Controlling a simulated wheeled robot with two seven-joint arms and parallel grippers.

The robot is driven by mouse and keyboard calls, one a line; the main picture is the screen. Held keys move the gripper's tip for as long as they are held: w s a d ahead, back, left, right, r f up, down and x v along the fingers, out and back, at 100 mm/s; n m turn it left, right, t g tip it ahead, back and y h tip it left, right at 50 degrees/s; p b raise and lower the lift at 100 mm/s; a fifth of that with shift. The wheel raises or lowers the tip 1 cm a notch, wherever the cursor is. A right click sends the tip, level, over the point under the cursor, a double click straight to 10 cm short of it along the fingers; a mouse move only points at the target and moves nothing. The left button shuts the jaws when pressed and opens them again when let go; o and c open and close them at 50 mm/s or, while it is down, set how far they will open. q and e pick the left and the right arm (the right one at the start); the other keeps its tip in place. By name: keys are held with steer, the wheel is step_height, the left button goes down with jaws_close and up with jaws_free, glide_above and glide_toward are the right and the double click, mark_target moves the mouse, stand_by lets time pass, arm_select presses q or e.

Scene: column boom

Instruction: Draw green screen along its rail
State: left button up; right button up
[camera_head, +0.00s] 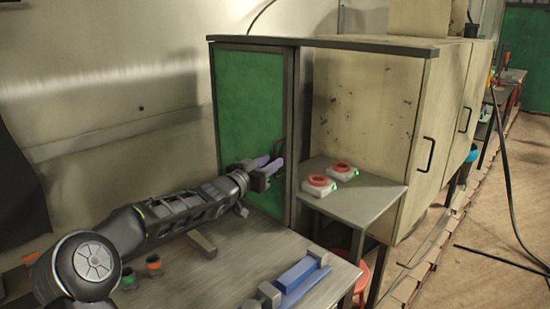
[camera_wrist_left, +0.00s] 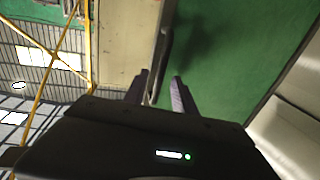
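The green screen (camera_head: 243,95) is an upright panel in a dark frame, standing at the left end of the beige cabinet. It also shows in the left wrist view (camera_wrist_left: 235,50). A dark rail (camera_head: 340,44) runs along the top, from above the screen rightward across the cabinet front. My left gripper (camera_head: 272,163) is in front of the screen's lower right part, near the frame's upright. In the left wrist view its two purple fingers (camera_wrist_left: 159,82) stand apart, with a dark upright bar (camera_wrist_left: 163,45) showing between and beyond them. Contact with it cannot be told. My right gripper is out of view.
A small side table (camera_head: 350,205) with two red-topped devices stands right of the screen, before the cabinet (camera_head: 375,110). A grey worktable (camera_head: 225,265) below my left arm holds a blue block (camera_head: 297,275) and small cans. Floor is open at right, with a black cable.

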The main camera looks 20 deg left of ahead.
arm_select(q)
steer(key=shift+w+d+p, duration=0.2)
steer(key=shift+w+p, duration=0.15)
steer(key=shift+w, duration=1.1)
steer(key=shift+c, duration=0.2)
jaws_close()
